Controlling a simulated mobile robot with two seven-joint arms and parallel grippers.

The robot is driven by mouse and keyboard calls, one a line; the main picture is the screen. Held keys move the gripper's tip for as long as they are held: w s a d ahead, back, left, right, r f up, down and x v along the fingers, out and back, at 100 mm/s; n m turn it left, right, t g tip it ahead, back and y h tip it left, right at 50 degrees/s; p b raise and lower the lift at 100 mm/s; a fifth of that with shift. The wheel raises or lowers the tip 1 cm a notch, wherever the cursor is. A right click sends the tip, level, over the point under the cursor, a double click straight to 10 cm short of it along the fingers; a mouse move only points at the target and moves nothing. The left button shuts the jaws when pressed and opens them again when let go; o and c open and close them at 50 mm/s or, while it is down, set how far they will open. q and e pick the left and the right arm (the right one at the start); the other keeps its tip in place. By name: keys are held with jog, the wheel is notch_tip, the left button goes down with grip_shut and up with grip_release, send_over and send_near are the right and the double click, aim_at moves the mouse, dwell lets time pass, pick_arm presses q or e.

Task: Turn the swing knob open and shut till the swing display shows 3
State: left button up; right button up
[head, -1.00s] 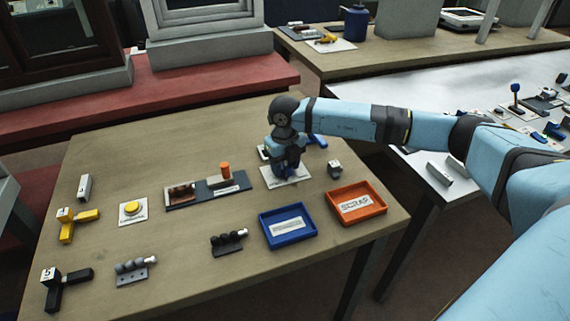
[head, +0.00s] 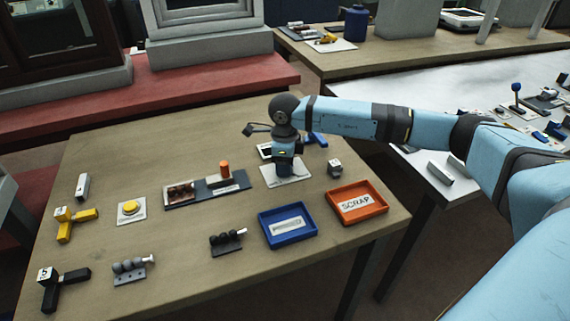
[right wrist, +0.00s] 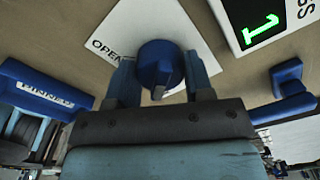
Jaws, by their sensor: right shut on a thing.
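The blue knob (right wrist: 158,62) stands on a white plate (right wrist: 105,42) with the word OPEN partly readable. My right gripper (right wrist: 160,80) is shut on the knob, one finger on each side; it also shows from above in the head view (head: 285,168), where it hides the knob. A grey mark on the knob points down in the right wrist view. A dark display (right wrist: 258,22) beside the plate shows a green 1. Its label is cut off, with only "SS" readable. My left gripper is not in view.
A blue handle (right wrist: 290,90) stands near the display. A blue tray (head: 287,239) and an orange SCRAP tray (head: 357,213) lie nearer on the wooden table. The plate with the orange peg (head: 225,169) is close on the left, and a small block (head: 334,169) on the right.

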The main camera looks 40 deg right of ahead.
jog(key=shift+n, duration=0.6)
jog(key=o, duration=0.9)
jog(key=shift+r, duration=0.1)
pick_arm(q)
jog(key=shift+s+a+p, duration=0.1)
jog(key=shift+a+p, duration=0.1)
jog(key=shift+p, duration=0.6)
pick_arm(e)
notch_tip(320, 180, up, 14)
jog(key=shift+f, duration=0.15)
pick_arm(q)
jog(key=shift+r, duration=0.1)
